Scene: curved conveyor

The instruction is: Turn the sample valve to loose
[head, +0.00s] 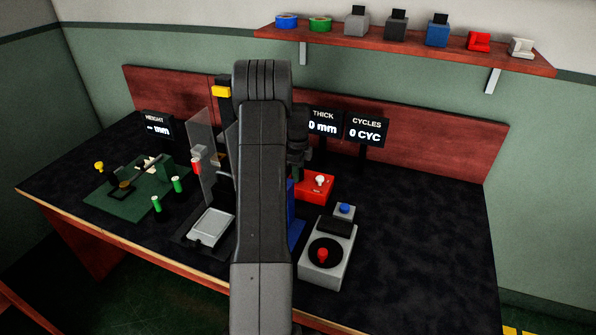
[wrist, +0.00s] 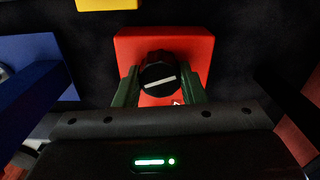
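In the wrist view a round black knob (wrist: 157,74) with a white line stands on a red block (wrist: 190,48). The line is nearly level and rises slightly to the right. A small pale mark shows on the block below right of the knob. My gripper (wrist: 158,84) has its two green fingers on either side of the knob, open, with what look like narrow gaps. I cannot tell whether either finger touches. In the head view my arm hides the fingers and the black knob. A red block (head: 316,188) with a small white knob shows right of my arm.
A blue block (wrist: 30,70) stands left of the red one. A grey box (head: 328,258) with a red knob is at the front right, and a green board (head: 122,212) with posts is at the left. The bench's right side is clear.

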